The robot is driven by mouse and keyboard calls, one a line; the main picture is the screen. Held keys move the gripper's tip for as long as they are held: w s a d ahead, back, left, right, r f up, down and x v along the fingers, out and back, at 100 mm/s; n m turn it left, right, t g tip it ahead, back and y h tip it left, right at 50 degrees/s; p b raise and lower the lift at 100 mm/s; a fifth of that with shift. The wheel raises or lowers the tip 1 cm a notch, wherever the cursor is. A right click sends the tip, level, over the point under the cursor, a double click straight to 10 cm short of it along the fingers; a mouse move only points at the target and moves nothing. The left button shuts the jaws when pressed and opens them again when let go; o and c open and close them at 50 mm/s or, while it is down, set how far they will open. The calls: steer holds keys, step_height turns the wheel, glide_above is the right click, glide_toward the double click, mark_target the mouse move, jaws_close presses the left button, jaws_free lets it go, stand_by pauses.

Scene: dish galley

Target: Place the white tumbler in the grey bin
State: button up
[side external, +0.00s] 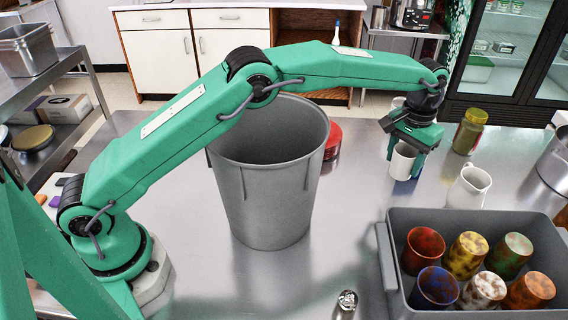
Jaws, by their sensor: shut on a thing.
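My gripper (405,155) points down over the steel table, right of the bin. It is shut on the white tumbler (402,164), which is upright between its green fingers. The tumbler's upper part is partly hidden by the gripper. I cannot tell whether its base touches the table. The grey bin (265,205), tall, round and open-topped, stands left of the tumbler, under my arm. Its near inside wall and floor are hidden.
A grey tub (400,218) with several speckled cups stands at the front right. A white jug (468,188) and a yellow-green jar (469,131) stand right of my gripper. A small metal item (347,300) lies in front.

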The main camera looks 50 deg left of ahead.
steer(key=shift+s+r, duration=0.2)
steer(key=shift+r, duration=0.35)
steer(key=s+a+r+m, duration=0.2)
steer(key=s+r, duration=0.6)
steer(key=r, duration=0.1)
steer(key=s+a+r+m, duration=0.2)
steer(key=s+a+r, duration=0.1)
steer(key=s+r, duration=0.55)
steer(key=s+a+m, duration=0.2)
steer(key=s+a, duration=0.2)
steer(key=s, duration=0.3)
steer(key=a+f+m, duration=0.2)
steer(key=a+f, duration=0.1)
steer(key=f, duration=0.7)
steer(key=shift+w+a+m, duration=0.3)
steer(key=shift+a, duration=0.05)
steer(key=shift+f, duration=9)
steer(key=shift+f, duration=0.15)
